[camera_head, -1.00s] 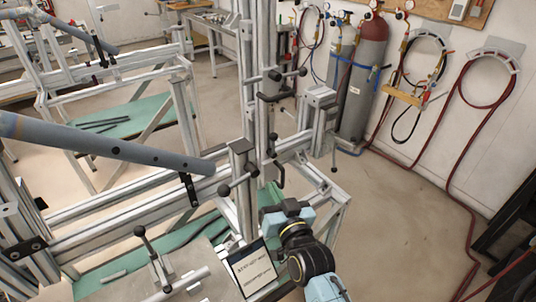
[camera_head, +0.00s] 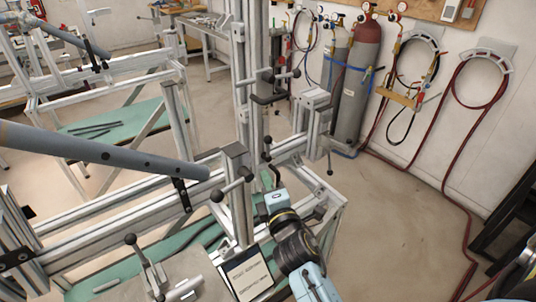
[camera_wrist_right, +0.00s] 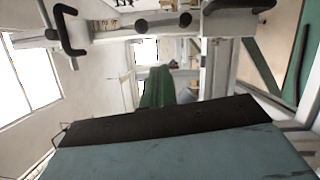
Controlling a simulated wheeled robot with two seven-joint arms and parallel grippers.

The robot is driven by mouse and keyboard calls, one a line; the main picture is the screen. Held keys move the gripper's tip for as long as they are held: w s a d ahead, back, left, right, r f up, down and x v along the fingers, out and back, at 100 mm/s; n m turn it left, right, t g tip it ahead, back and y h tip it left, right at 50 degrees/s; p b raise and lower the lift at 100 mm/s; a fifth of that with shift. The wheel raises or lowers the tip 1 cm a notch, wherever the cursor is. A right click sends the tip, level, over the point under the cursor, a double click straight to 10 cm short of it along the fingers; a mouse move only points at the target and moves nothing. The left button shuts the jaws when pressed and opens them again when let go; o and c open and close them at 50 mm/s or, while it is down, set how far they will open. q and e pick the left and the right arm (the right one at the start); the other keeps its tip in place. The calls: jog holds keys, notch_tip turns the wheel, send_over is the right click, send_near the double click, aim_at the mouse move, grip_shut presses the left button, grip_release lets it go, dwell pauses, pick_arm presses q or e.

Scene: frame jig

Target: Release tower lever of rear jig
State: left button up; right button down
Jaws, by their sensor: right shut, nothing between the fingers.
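The jig tower (camera_head: 243,110) is an upright pair of aluminium profiles with several black clamp levers. A black cranked lever (camera_head: 274,174) hangs low on its right side. A ball-ended lever (camera_head: 231,190) sits at the front, and another (camera_head: 283,76) is higher up. My right gripper (camera_head: 275,197), blue and black, is shut and empty just below the cranked lever; I cannot tell whether they touch. The right wrist view shows the gripper's teal and black surface (camera_wrist_right: 165,140) below and a black bent handle (camera_wrist_right: 67,30) at upper left, apart from it. My left gripper is out of view.
A grey-blue tube (camera_head: 100,150) lies along the jig beam at left. A small sign (camera_head: 246,274) stands beside my right forearm. Gas cylinders (camera_head: 357,90) and hoses line the wall.

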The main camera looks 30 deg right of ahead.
aim_at(268, 146)
jog(key=w+d, duration=0.1)
jog(key=w, duration=0.1)
jog(key=w+d+p, duration=0.1)
jog(key=w+d, duration=0.1)
jog(key=w, duration=0.1)
jog(key=w+d+r, duration=0.1)
jog(key=w, duration=0.1)
jog(key=shift+w+d+p, duration=0.15)
jog(key=shift+w+p, duration=0.1)
jog(key=shift+p, duration=0.05)
jog(key=shift+f, duration=0.1)
jog(key=shift+d, duration=0.1)
jog(key=shift+w+d+r, duration=0.2)
jog(key=shift+d+r, duration=0.1)
jog(key=shift+d, duration=0.25)
jog(key=shift+a, duration=0.1)
